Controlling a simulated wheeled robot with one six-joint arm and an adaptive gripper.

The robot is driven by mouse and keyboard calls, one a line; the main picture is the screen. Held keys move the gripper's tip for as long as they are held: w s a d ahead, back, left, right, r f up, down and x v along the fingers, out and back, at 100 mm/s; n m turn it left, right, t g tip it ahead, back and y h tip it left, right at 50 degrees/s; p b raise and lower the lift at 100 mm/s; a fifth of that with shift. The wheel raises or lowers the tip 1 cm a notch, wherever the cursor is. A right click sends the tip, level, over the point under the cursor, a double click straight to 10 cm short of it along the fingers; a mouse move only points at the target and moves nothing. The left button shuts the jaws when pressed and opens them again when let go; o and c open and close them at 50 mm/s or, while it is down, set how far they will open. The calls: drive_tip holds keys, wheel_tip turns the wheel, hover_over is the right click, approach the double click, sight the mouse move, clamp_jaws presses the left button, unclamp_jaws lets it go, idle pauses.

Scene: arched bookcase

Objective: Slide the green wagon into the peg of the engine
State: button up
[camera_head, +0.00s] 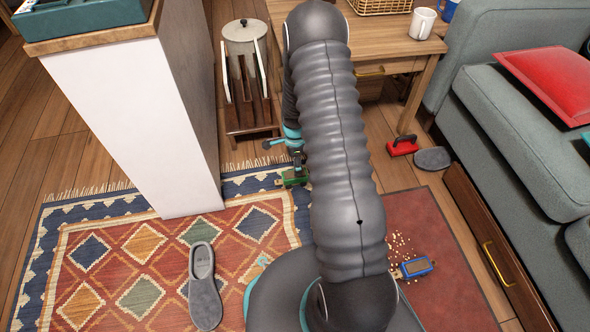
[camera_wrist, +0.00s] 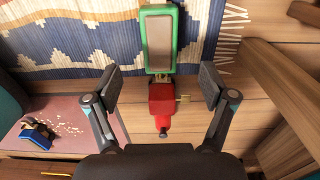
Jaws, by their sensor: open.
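The green wagon (camera_wrist: 159,40) lies on the blue and white end of the rug in the wrist view, with a tan top. It also shows in the head view (camera_head: 292,178), partly behind my arm. The red engine (camera_wrist: 161,103) sits right at the wagon's near end on the wood floor. A small dark part shows between them; I cannot tell whether the peg is engaged. My gripper (camera_wrist: 160,87) is open, one finger on each side near the join, with visible gaps to both. My arm hides the engine in the head view.
A blue wagon (camera_head: 415,267) lies on a dark red mat (camera_head: 442,297) beside scattered crumbs. A grey slipper (camera_head: 204,285) lies on the patterned rug. A red brush-like thing (camera_head: 402,145) is near the wooden table's leg. A magazine rack (camera_head: 247,95) and white cabinet side stand left.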

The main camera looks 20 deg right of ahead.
drive_tip(key=shift+r, duration=1.05)
drive_tip(key=shift+s+n, duration=0.15)
drive_tip(key=shift+n, duration=0.45)
drive_tip(key=shift+s+a+n, duration=0.1)
drive_tip(key=shift+s+n, duration=0.25)
drive_tip(key=shift+n, duration=0.25)
drive_tip(key=s+a+n+g, duration=0.1)
drive_tip(key=s+n+g, duration=0.1)
drive_tip(key=s+n, duration=0.25)
drive_tip(key=s+a+r+n+t+p, duration=0.2)
drive_tip(key=s+r, duration=0.5)
drive_tip(key=r, duration=1)
drive_tip(key=s+a+r+n+t+p, duration=0.3)
drive_tip(key=s+r+n, duration=0.4)
drive_tip(key=r, duration=1.1)
drive_tip(key=s+a+r+n+t+p, duration=0.2)
drive_tip(key=s+r, duration=0.6)
drive_tip(key=r, duration=0.9)
drive_tip(key=a+n+p, duration=0.2)
drive_tip(key=a+p, duration=0.1)
drive_tip(key=shift+r+t+p, duration=0.3)
drive_tip(key=shift+r+p, duration=0.05)
